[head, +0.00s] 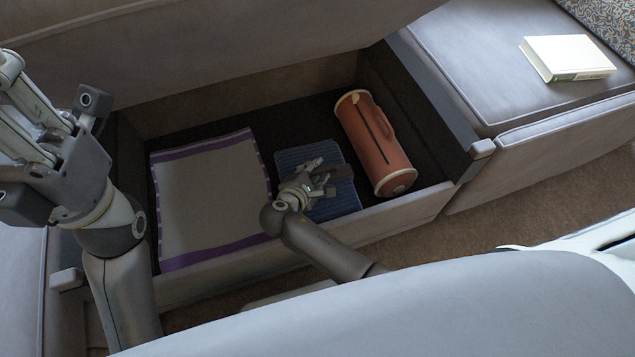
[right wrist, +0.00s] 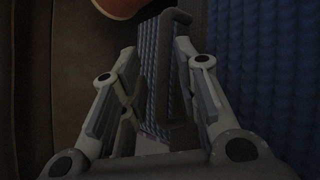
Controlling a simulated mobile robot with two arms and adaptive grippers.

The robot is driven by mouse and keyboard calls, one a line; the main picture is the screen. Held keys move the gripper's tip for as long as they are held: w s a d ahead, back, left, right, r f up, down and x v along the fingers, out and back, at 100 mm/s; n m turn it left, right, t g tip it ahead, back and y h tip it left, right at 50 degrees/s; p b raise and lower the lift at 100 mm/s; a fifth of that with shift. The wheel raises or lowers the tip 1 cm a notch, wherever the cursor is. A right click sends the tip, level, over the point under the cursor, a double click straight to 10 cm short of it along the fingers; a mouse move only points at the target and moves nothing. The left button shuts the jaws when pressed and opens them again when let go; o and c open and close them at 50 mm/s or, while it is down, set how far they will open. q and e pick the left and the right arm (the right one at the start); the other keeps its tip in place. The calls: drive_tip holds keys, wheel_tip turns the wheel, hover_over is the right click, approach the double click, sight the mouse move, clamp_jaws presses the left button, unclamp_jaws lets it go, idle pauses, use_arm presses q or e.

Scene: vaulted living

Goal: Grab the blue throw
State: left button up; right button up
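The blue throw (head: 338,201) is a folded, ribbed cloth lying in the open sofa compartment (head: 418,205), between a pale blanket and an orange-red cylinder. My right gripper (head: 328,180) is down at the throw and covers part of it.
The pale blanket with purple borders (head: 210,195) fills the compartment's left part. The orange-red cylinder with a handle (head: 372,140) lies close to the throw's right side. A book (head: 566,57) rests on the seat (head: 470,55) at the upper right.

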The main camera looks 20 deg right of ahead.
clamp_jaws()
drive_tip(key=shift+s, duration=0.1)
idle(0.5)
